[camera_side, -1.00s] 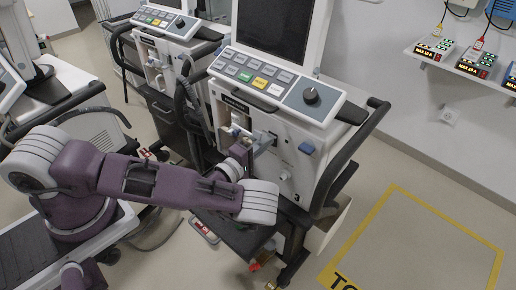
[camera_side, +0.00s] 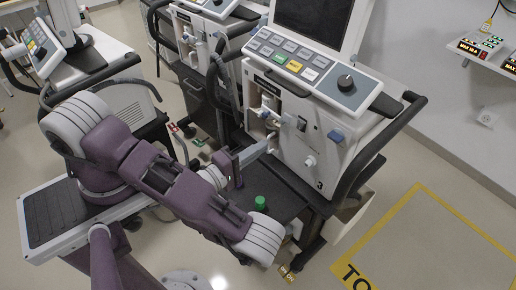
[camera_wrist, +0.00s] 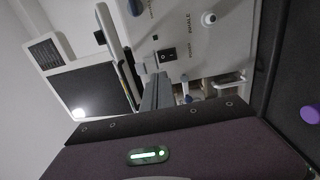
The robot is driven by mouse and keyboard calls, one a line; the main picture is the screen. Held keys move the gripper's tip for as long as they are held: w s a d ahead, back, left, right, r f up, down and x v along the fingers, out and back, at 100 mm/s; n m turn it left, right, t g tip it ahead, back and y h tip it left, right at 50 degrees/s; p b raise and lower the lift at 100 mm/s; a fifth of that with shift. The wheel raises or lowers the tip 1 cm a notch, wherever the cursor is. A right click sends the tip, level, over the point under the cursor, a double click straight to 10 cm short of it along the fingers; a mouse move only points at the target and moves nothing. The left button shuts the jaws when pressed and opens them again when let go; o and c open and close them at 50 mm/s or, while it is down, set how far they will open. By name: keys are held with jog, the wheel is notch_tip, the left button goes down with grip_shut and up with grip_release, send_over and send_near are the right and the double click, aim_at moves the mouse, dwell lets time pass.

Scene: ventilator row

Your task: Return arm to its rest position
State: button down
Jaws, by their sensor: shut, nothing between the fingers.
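My arm reaches from the left toward the front of the ventilator marked 3 (camera_side: 292,140). My gripper (camera_side: 264,147) points at the ventilator's lower front panel in the side view. In the wrist view my gripper (camera_wrist: 160,80) is shut and empty, its grey fingers together. The tips show just below a black rocker switch (camera_wrist: 167,55); whether they touch the panel I cannot tell. A white knob (camera_wrist: 208,19) is up and right of the fingertips.
A blue knob (camera_side: 336,136) and a black side rail (camera_side: 362,160) are on the ventilator. A green round thing (camera_side: 260,202) sits on the dark shelf (camera_side: 285,200) below. Another ventilator (camera_side: 205,45) stands behind. Floor inside the yellow outline (camera_side: 450,213) is clear.

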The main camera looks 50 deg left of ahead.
jog(key=s+a+r+n+g+y, duration=0.1)
jog(key=a+r+n+g+y, duration=0.25)
jog(key=r+n+y, duration=0.5)
jog(key=s+a+r+n+g+y, duration=0.1)
jog(key=a+r+n+g+y, duration=0.1)
jog(key=a+r+n+y, duration=0.5)
jog(key=s+a+r+n+g+h, duration=0.1)
jog(key=s+r+n+g, duration=0.2)
jog(key=s+n+g, duration=0.55)
jog(key=s+a+r+n+g+h, duration=0.1)
jog(key=s+r+n+g, duration=0.4)
jog(key=n, duration=0.7)
jog(key=s+d+f+n+g+h, duration=0.1)
jog(key=s+d+f+n+h, duration=0.1)
jog(key=s+d+n+h, duration=0.55)
jog(key=w+d+r+n+t+h, duration=0.4)
jog(key=d+r+n+t+h, duration=0.3)
jog(key=n, duration=0.2)
jog(key=shift+w+r+n+t, duration=0.3)
jog(key=shift+w+r+n, duration=0.05)
jog(key=shift+w+r, duration=0.05)
